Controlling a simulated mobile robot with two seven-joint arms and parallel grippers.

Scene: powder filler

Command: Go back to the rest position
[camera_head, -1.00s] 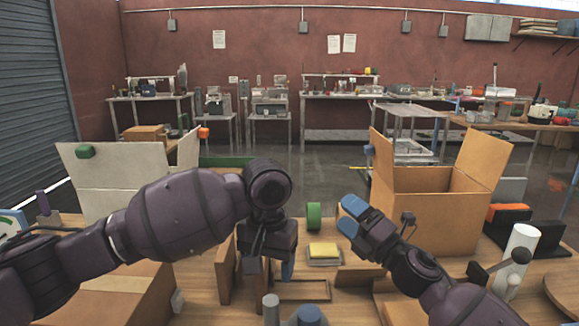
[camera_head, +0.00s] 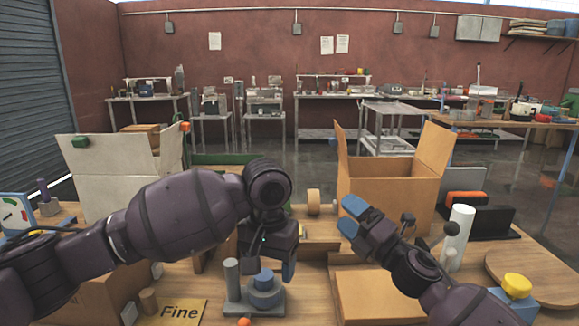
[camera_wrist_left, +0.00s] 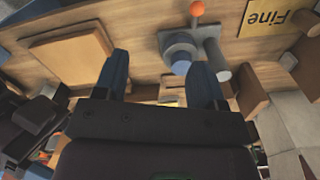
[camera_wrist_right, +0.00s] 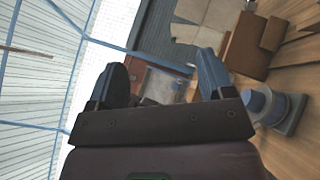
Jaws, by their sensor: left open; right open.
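My left gripper (camera_head: 270,264) hangs with its fingers down over the near middle of the wooden bench. The left wrist view (camera_wrist_left: 160,75) shows its blue fingers wide apart with nothing between them. A grey stand with a blue cylinder (camera_head: 264,279) is just in front of it in the head view, partly overlapping it. My right gripper (camera_head: 357,216) is raised right of centre, before the open cardboard box (camera_head: 392,190). The right wrist view (camera_wrist_right: 162,75) shows its blue fingers apart and empty, tilted towards the room. Both grippers are clear of any held object.
A yellow "Fine" sign (camera_head: 180,313) lies at the near edge. A wooden block (camera_head: 378,293) is below the right gripper. A white cylinder (camera_head: 459,236) and a yellow-topped blue object (camera_head: 516,287) stand right. A pale open box (camera_head: 125,178) stands left.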

